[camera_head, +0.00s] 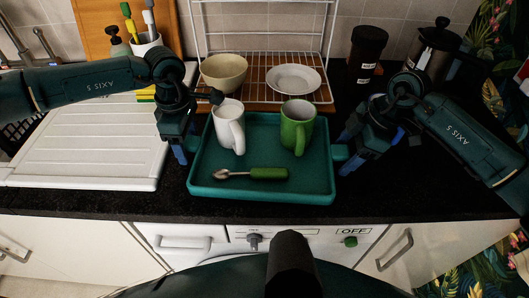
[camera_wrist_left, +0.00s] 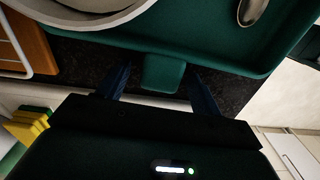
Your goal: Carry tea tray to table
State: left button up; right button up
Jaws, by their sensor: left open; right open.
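A green tea tray (camera_head: 262,191) lies flat on the dark counter, its front edge near the counter's front. On it stand a white mug (camera_head: 228,128) and a green mug (camera_head: 297,126), both upright. A spoon with a green handle (camera_head: 268,173) lies in front of them. My left gripper (camera_head: 182,155) is at the tray's left side. In the left wrist view the tray's handle tab (camera_wrist_left: 163,74) lies between its open fingers (camera_wrist_left: 158,88), apart from both. My right gripper (camera_head: 347,157) is open at the tray's right handle (camera_head: 340,152); exact contact there is unclear.
A wire dish rack (camera_head: 262,92) with a bowl (camera_head: 224,72) and a plate (camera_head: 293,79) stands behind the tray. A white draining board (camera_head: 88,148) is on the left. A dark jar (camera_head: 367,49) and a dark press pot (camera_head: 431,52) stand at back right.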

pick_arm(q)
jog(key=c, duration=1.3)
pick_arm(e)
jog(key=c, duration=1.3)
pick_arm(q)
jog(key=shift+r, duration=0.1)
pick_arm(e)
jog(key=shift+r, duration=0.15)
